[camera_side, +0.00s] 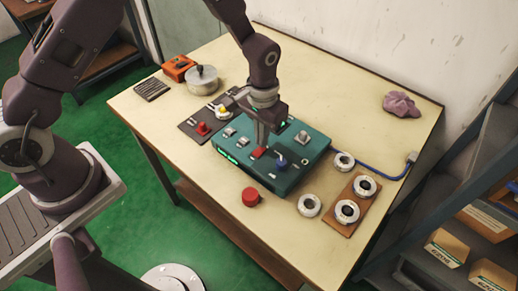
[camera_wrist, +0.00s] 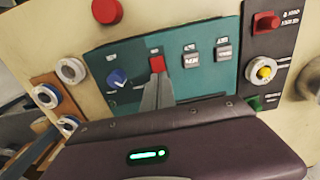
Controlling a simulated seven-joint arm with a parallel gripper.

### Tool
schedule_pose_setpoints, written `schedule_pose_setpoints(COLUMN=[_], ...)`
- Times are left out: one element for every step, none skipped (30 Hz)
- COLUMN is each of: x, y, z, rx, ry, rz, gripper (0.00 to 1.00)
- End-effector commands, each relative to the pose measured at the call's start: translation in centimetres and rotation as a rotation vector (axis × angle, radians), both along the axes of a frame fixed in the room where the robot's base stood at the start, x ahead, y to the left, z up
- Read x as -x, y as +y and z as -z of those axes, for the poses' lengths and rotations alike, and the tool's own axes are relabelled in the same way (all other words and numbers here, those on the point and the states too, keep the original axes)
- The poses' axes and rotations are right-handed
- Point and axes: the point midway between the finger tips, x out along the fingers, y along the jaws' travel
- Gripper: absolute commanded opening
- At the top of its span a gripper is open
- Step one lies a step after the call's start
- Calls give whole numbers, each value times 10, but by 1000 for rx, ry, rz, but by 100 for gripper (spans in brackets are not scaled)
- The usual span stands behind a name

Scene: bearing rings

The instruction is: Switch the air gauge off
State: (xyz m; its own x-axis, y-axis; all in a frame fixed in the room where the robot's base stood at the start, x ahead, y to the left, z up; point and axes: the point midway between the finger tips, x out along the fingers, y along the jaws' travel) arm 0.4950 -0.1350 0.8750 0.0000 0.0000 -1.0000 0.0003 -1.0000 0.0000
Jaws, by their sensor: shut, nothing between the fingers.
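The air gauge is a teal box (camera_side: 300,183) near the middle of the table, and its top panel fills the middle of the wrist view (camera_wrist: 205,81). My gripper (camera_wrist: 158,80) is shut and empty, pointing down at the red switch, which shows just beyond the fingertips in the wrist view (camera_wrist: 157,63). I cannot tell whether the tips touch it. The fingers hide part of the panel.
A dark panel (camera_side: 187,127) with red and yellow buttons adjoins the box. A red round button (camera_side: 250,197) stands in front. Metal rings (camera_side: 309,205) and a wooden board (camera_side: 337,225) lie to the right, near a blue hose (camera_side: 385,176). The back right table is mostly clear.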

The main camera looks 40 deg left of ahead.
Motion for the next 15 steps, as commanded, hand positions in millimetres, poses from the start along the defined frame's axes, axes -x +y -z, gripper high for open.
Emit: schedule_pose_setpoints(x=[0,0,0,0,0,0,0,0,0,0,0,0,0,0,0], y=[0,0,0,0,0,0,0,0,0,0,0,0,0,0,0], z=[0,0,0,0,0,0,0,1,1,2,2,3,3,4,4], rx=[0,0,0,0,0,0,0,0,0,0,0,0,0,0,0], ry=[0,0,0,0,0,0,0,0,0,1,1,1,1,1,1], rz=[0,0,0,0,0,0,0,0,0,0,0,0,0,0,0], gripper=[0,0,0,0,0,0,0,0,0,0,0,0,0,0,0])
